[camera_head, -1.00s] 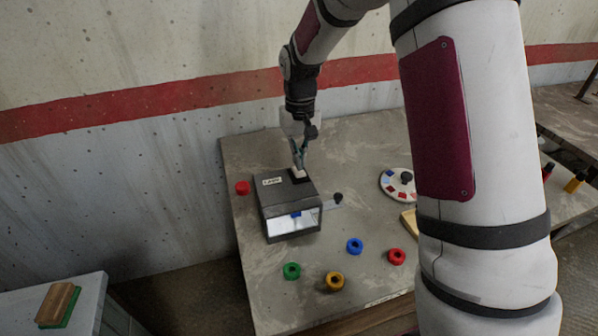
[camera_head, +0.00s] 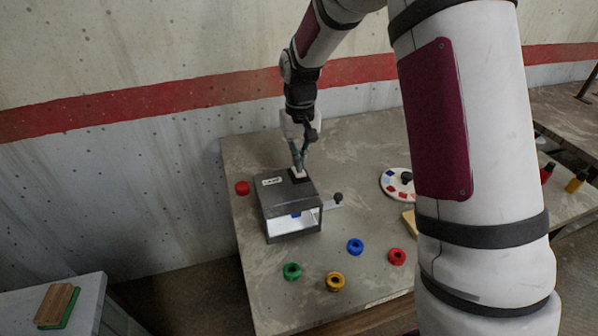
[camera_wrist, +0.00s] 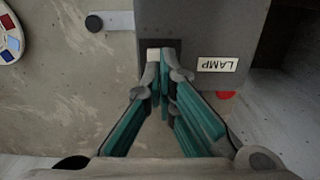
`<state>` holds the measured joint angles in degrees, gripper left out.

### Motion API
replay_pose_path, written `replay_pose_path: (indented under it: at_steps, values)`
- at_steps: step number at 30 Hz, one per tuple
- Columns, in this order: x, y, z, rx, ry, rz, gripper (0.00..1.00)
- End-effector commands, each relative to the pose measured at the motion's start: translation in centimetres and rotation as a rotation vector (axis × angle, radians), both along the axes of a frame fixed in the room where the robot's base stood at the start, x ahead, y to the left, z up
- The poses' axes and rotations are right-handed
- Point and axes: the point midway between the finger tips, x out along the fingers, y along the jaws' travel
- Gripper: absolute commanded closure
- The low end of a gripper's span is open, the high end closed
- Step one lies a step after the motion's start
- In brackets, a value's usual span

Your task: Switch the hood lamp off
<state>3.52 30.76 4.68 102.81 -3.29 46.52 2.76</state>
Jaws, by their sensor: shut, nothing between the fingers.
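The hood (camera_head: 275,192) is a dark grey box on the table with a light-looking front opening and a blue item inside. A white label reading LAMP (camera_wrist: 217,64) is on its top, beside a small white switch (camera_wrist: 153,54) in a black surround. My gripper (camera_head: 298,167) points down at the switch from above. In the wrist view my gripper (camera_wrist: 164,66) is shut and empty, its tips over or against the switch and partly hiding it. I cannot tell for sure whether they touch, or which way the switch is tipped.
A black-knobbed slider (camera_head: 337,198) sticks out of the hood's right side. A white disc with coloured patches (camera_head: 393,184) lies to the right.

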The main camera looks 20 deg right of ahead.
Motion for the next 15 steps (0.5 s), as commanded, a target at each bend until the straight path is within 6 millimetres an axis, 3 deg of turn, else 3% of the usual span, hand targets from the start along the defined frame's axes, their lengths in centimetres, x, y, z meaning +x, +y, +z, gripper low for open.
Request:
replay_pose_path:
  at_steps: [15]
  values:
    - [-0.04, 0.00, -0.75, 0.000, 0.002, 0.000, 1.00]
